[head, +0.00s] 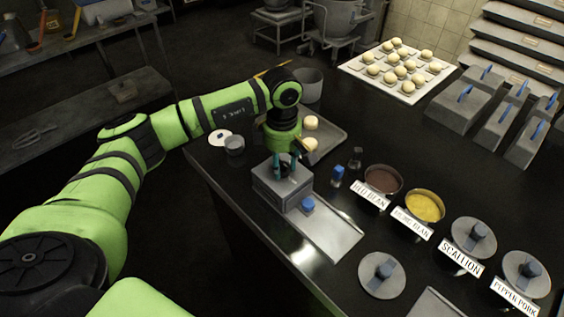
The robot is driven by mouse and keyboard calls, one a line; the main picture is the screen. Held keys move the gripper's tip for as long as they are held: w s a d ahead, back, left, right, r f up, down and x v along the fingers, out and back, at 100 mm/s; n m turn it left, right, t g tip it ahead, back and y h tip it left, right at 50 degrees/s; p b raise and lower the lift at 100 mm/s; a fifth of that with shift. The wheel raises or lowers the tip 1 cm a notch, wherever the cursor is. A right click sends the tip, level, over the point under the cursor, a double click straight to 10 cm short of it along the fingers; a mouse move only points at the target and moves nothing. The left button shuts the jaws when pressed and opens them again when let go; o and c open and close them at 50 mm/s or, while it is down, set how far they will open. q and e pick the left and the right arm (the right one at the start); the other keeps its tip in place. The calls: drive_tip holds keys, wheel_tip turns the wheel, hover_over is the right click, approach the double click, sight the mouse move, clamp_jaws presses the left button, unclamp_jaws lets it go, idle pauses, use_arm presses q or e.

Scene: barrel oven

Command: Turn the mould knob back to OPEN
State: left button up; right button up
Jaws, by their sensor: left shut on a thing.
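The mould is a grey box (268,190) on the dark counter, at the head of a flat metal chute. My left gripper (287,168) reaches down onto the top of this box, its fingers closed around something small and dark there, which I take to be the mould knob. The fingers mostly hide the knob, so its setting cannot be read. A small blue part (308,205) sits low on the box's front, by the chute. My right gripper is not in view.
A tray (331,136) with pale dough balls lies behind the mould. Red bean (381,179) and yellow mung bean (425,206) bowls, a lidded scallion pot (473,236) and small bottles stand to the right. The metal chute (325,232) runs toward the front.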

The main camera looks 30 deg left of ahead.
use_arm(q)
drive_tip(key=n+b, duration=0.2)
drive_tip(key=n, duration=0.1)
drive_tip(key=shift+f+n, duration=0.15)
drive_tip(key=shift+n, duration=0.25)
drive_tip(key=n+b, duration=0.2)
drive_tip(key=n, duration=0.2)
drive_tip(key=n+b, duration=0.1)
drive_tip(key=n, duration=0.4)
drive_tip(key=n+b, duration=0.1)
drive_tip(key=n, duration=0.3)
drive_tip(key=shift+n, duration=0.4)
drive_tip(key=o, duration=1.2)
drive_tip(key=shift+c, duration=0.2)
drive_tip(key=shift+r, duration=0.2)
